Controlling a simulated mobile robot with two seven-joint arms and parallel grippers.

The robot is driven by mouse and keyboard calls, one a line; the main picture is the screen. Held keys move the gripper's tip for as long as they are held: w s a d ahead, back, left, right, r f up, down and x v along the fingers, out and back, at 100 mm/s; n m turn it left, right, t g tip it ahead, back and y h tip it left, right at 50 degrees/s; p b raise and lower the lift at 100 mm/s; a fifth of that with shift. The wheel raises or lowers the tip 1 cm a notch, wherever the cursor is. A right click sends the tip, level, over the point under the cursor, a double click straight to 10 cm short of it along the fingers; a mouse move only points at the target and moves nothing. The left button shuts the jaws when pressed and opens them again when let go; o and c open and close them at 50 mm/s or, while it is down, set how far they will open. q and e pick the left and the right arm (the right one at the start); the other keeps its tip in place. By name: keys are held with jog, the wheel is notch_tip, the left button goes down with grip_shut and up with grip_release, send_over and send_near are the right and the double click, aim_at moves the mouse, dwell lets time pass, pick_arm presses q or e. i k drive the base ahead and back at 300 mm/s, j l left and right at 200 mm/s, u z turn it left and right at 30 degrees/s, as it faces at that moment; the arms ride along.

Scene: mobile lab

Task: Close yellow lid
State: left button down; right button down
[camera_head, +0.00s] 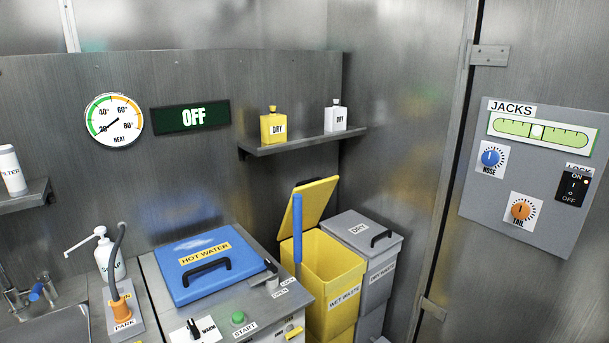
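The yellow lid (312,203) stands open, tilted up at the back left of the yellow wet waste bin (338,262). A blue upright bar (297,230) shows in front of the lid's left edge; I cannot tell if it is joined to the lid. The bin's mouth is uncovered and its inside looks empty where I can see it. The lower part of the bin is cut off by the frame. Neither of my grippers is in view.
A grey dry waste bin (376,262) with its lid shut stands right of the yellow bin. The counter with the blue hot water lid (207,265) is close on the left. A shelf (290,146) with two small bottles hangs above. A panel (532,185) is at right.

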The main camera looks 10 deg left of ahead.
aim_at(316, 195)
jog(key=i+l, duration=0.15)
jog(key=i, duration=0.35)
jog(key=i+l, duration=0.15)
jog(key=i, duration=0.35)
jog(key=i+l+u, duration=0.1)
jog(key=i+u, duration=0.2)
jog(key=u, duration=1.4)
